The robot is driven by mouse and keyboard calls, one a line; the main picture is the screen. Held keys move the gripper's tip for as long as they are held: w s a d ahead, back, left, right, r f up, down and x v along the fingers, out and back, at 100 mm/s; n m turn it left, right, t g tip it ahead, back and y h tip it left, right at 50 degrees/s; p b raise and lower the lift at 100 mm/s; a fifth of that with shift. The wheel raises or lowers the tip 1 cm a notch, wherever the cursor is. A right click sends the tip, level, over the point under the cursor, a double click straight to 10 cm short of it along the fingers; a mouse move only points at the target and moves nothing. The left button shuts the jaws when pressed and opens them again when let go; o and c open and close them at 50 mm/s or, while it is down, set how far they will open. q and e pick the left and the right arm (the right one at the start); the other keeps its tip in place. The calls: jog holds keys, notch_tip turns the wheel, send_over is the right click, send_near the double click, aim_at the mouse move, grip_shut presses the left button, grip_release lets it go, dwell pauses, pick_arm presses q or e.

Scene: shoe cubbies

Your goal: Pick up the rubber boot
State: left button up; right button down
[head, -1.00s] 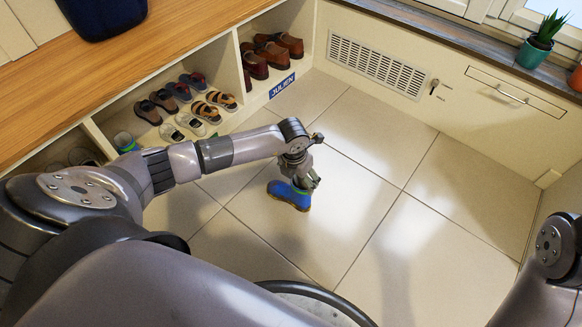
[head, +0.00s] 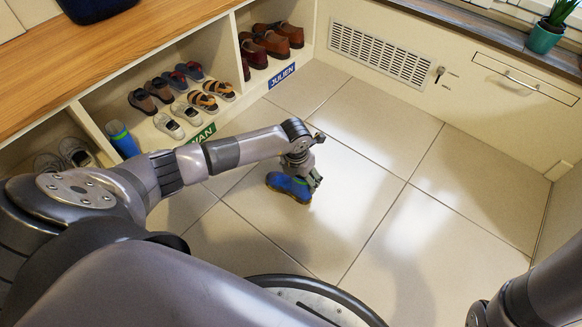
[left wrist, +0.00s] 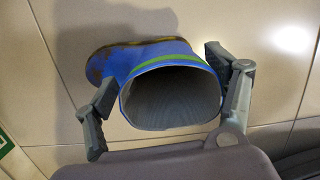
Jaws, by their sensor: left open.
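A blue rubber boot (head: 288,187) stands on the tiled floor, under my left gripper (head: 307,177). In the left wrist view the boot (left wrist: 150,62) shows its wide grey opening, a green band below the rim and a brownish sole edge at the toe. My left gripper (left wrist: 165,105) is open, with one finger on each side of the boot's shaft. The left finger is very close to the rim; I cannot tell if it touches. A small gap shows at the right finger. My right gripper is out of view; only part of that arm shows at lower right.
Another blue boot (head: 122,140) stands in the shoe cubby (head: 215,118) at left, among several shoes and sandals. A wooden bench top (head: 120,50) lies above. A wall with a vent (head: 380,55) and a drawer handle (head: 520,80) stands behind. The floor at right is clear.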

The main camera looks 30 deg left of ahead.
pick_arm(q)
jog(key=shift+c, duration=0.4)
jog(key=shift+a, duration=0.25)
jog(key=c, duration=1.6)
